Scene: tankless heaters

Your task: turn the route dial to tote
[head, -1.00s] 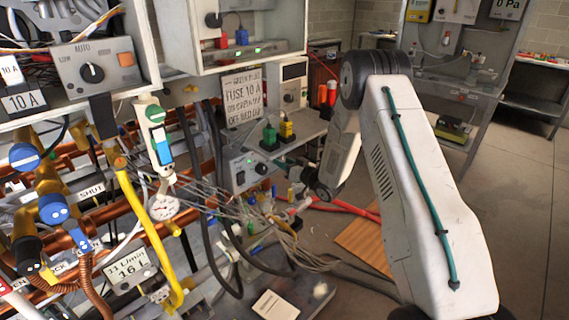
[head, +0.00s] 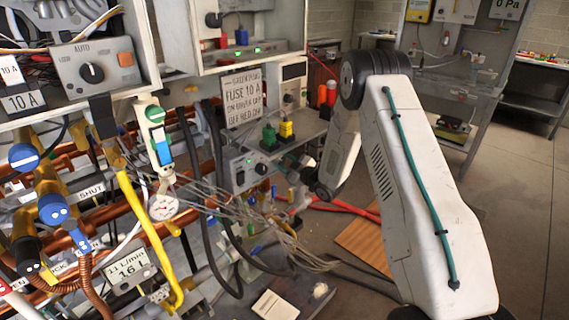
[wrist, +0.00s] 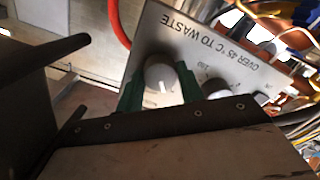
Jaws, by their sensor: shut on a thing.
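A grey round knob (wrist: 160,78) with a white pointer line stands on a pale panel in the wrist view. My gripper (wrist: 160,88) has its green fingers on either side of this knob and is shut on it. The panel (wrist: 185,35) carries the words "OVER 45°C TO WASTE". I cannot read a label at the gripped knob or confirm that it is the route dial. A darker dial (wrist: 217,88) sits to its right with small, unclear lettering. In the head view my gripper (head: 282,168) is at the front of a grey control box (head: 238,172) under the shelf.
Green and yellow blocks (head: 286,130) stand on the shelf just above my gripper. A bundle of loose wires (head: 250,215) and black hoses hang in front and to the left. Red hoses (head: 345,207) lie to the lower right. Open floor (head: 510,200) lies right of my arm.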

